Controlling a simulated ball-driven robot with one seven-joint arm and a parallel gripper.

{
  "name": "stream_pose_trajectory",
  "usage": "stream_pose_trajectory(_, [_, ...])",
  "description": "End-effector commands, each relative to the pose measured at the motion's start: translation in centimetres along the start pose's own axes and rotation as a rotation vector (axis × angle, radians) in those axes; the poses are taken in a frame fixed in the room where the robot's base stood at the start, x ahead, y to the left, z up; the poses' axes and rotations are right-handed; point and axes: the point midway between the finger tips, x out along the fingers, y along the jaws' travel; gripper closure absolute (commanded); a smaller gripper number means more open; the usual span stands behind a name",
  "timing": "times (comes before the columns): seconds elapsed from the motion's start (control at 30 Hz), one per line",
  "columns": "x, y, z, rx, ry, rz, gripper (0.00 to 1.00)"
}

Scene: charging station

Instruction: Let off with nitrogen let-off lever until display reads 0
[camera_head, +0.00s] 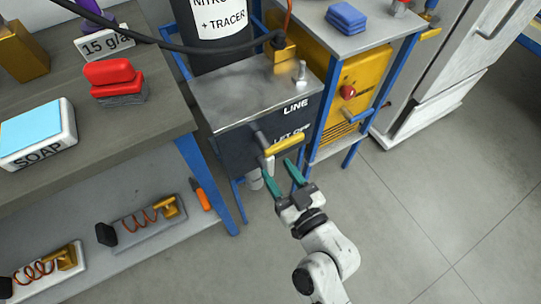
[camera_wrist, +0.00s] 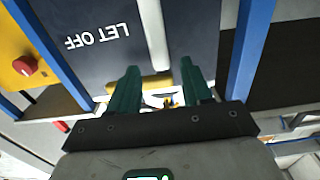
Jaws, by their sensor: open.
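The let-off lever (camera_head: 284,145) is a yellow bar on a grey stem, on the dark front of a box marked LINE (camera_head: 295,107) and LET OFF. My gripper (camera_head: 276,161) is open with teal fingers, just below and in front of the lever in the head view. In the wrist view the yellow lever (camera_wrist: 152,85) shows between the two fingers (camera_wrist: 161,82), partly hidden by them. I cannot tell whether they touch it. The LET OFF label (camera_wrist: 97,36) appears upside down there. No display reading can be made out in either view.
A black cylinder (camera_head: 218,30) with a TRACER label stands behind the box. A yellow unit with a red knob (camera_head: 348,92) is to the right. The floor at lower right is clear.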

Motion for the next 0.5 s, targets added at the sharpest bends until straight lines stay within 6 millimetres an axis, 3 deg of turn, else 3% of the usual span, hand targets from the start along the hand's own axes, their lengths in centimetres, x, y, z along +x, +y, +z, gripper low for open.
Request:
stream_pose_trajectory(0.2, [3.4,0.0,-0.1,0.001,0.000,0.001,0.51])
stream_pose_trajectory(0.5, [5.0,0.0,0.0,0.001,-0.001,0.000,0.51])
